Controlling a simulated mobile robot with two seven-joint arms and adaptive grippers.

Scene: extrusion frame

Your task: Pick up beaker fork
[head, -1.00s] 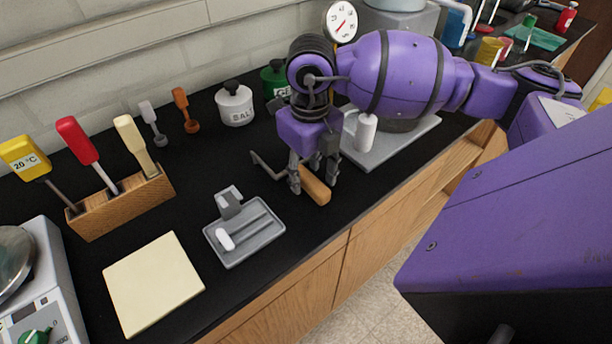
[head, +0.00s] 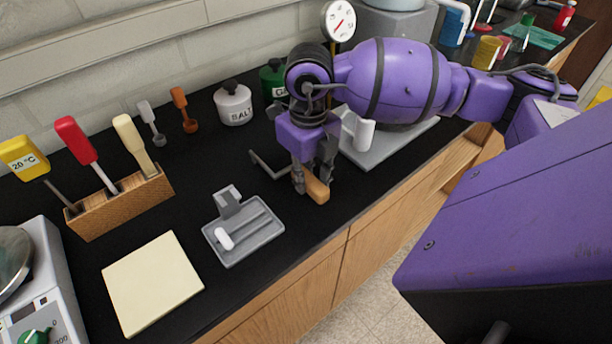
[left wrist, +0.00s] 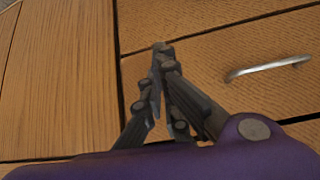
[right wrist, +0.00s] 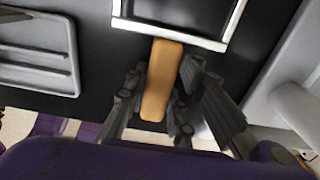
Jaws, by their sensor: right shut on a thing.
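The beaker fork has an orange-brown wooden handle (head: 317,190) and a bent metal fork end (head: 266,165) that points left in the head view. It is at the counter's front part, right of the grey tray. My right gripper (head: 313,188) points down and is shut on the handle. In the right wrist view the handle (right wrist: 161,82) stands between the fingers (right wrist: 158,100), with the pale metal frame (right wrist: 172,38) beyond it. My left gripper (left wrist: 162,48) shows only in the left wrist view, fingertips together and empty, before wooden cabinet fronts.
A grey tray (head: 262,243) with a white piece lies left of the fork. A grey stand base (head: 372,160) is close on the right. Salt jar (head: 234,104), wooden tool block (head: 110,208) and cream pad (head: 152,283) are farther left. Black counter between them is clear.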

